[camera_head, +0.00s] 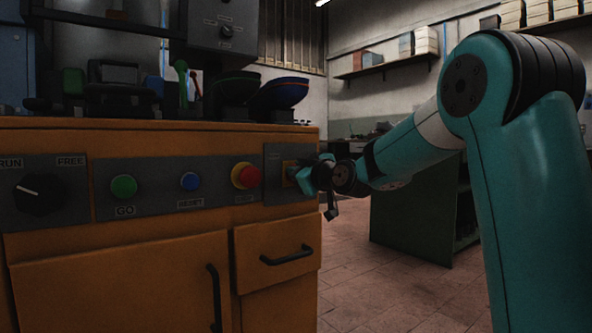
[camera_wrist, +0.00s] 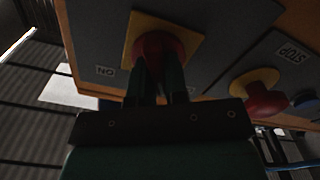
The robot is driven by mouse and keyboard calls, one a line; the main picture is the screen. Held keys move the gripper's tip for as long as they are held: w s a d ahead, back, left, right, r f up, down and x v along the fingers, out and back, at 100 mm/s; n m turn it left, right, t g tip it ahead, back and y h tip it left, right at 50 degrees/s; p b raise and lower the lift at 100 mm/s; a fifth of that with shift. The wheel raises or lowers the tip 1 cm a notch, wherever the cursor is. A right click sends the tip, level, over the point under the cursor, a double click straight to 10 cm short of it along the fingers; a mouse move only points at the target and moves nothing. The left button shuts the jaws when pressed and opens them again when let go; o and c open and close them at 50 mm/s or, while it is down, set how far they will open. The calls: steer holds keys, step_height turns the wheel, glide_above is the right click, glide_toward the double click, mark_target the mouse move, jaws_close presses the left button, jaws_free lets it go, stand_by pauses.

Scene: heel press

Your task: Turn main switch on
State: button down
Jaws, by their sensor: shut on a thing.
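The main switch is a red knob (camera_wrist: 158,46) on a yellow square plate (camera_wrist: 197,24), set in a grey panel at the right end of the orange cabinet's front. In the head view its plate (camera_head: 288,167) is mostly hidden by my gripper (camera_head: 298,176), which reaches in from the right. In the wrist view both fingers of my gripper (camera_wrist: 162,78) are closed around the red knob. An ON label (camera_wrist: 105,71) shows upside down beside the plate. The fingers hide part of the knob, so I cannot tell which way it points.
A red stop button (camera_head: 245,176) on a yellow base sits just left of the switch. Further left are a blue reset button (camera_head: 190,181), a green GO button (camera_head: 124,187) and a black RUN/FREE selector (camera_head: 39,194). A drawer handle (camera_head: 287,255) juts out below.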

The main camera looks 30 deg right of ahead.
steer(key=m, duration=0.2)
steer(key=m+p, duration=0.1)
steer(key=shift+d+r+m+p, duration=0.15)
steer(key=shift+m+p, duration=0.15)
steer(key=shift+m, duration=0.1)
steer(key=m+p, duration=0.2)
steer(key=m, duration=0.1)
steer(key=shift+d+m, duration=0.15)
steer(key=shift+m, duration=0.15)
steer(key=m+p, duration=0.2)
steer(key=m, duration=0.1)
steer(key=shift+d+m, duration=0.15)
steer(key=shift+m, duration=0.15)
steer(key=shift+d+f+m+p, duration=0.1)
steer(key=shift+f+m+p, duration=0.05)
steer(key=shift+m+p, duration=0.7)
steer(key=shift+f+m+p, duration=0.1)
steer(key=shift+m+p, duration=0.4)
steer(key=shift+m, duration=0.65)
steer(key=c, duration=1.1)
jaws_free()
steer(key=shift+c, duration=0.2)
